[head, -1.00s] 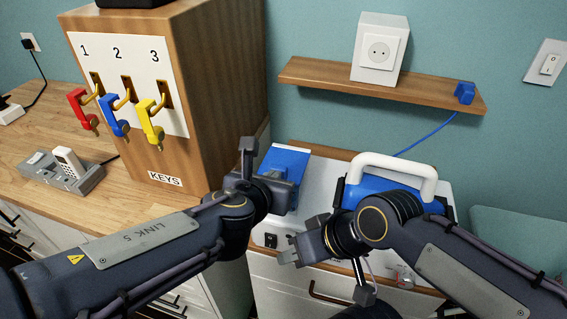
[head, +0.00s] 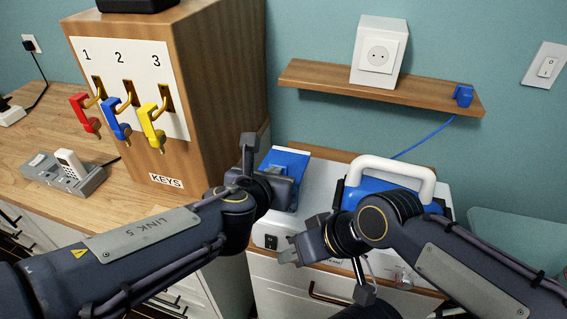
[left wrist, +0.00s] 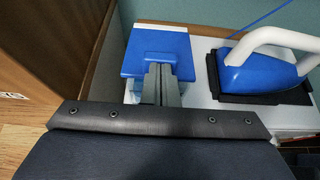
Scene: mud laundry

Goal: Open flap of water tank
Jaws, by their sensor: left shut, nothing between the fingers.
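The water tank flap (head: 294,157) is a blue panel at the left end of the white iron station (head: 325,178). My left gripper (head: 277,171) is shut and empty. Its fingertips (left wrist: 158,72) are at the flap's near part, over the notch; I cannot tell whether they touch. My right gripper (head: 288,255) is in front of the station, away from the flap; its finger opening is unclear.
A blue iron (head: 385,188) with a white handle sits right of the flap, close to my right arm. A wooden key cabinet (head: 225,90) stands on the counter at left. A wall shelf (head: 330,84) with a white socket box (head: 379,55) is above.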

